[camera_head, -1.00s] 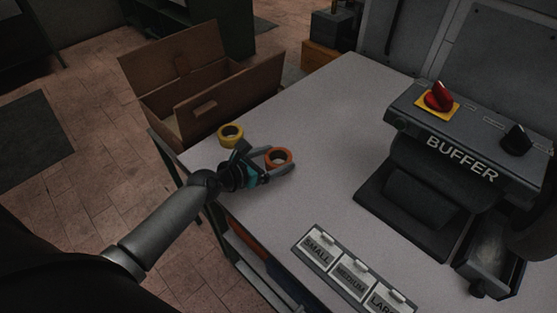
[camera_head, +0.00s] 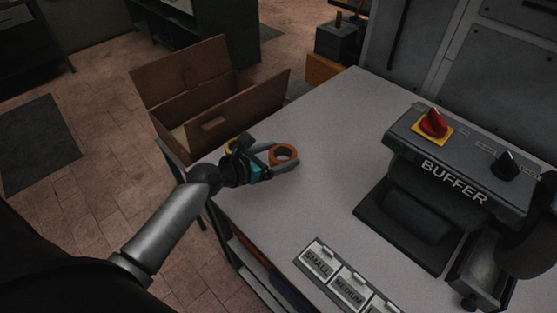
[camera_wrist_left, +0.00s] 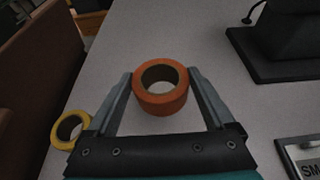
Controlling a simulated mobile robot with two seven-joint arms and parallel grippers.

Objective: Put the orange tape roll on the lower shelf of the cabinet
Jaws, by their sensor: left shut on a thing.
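The orange tape roll (camera_head: 284,154) is between the fingers of my left gripper (camera_head: 286,159), above the near left part of the worktop. It also shows in the left wrist view (camera_wrist_left: 160,100), with its hole facing up and a finger on each side. The gripper is shut on it. Whether the roll is clear of the surface is hard to tell. A dark green shelf unit (camera_head: 240,38), which looks like the cabinet, stands at the top left of the head view; its open front shows shelves. My right gripper is not in view.
A yellow tape roll (camera_wrist_left: 68,130) lies on the grey worktop (camera_head: 330,125) beside my gripper, partly hidden in the head view. An open brown box (camera_head: 237,116) stands past the worktop's left edge. The buffer machine (camera_head: 460,150) and size labels (camera_head: 345,285) are at right.

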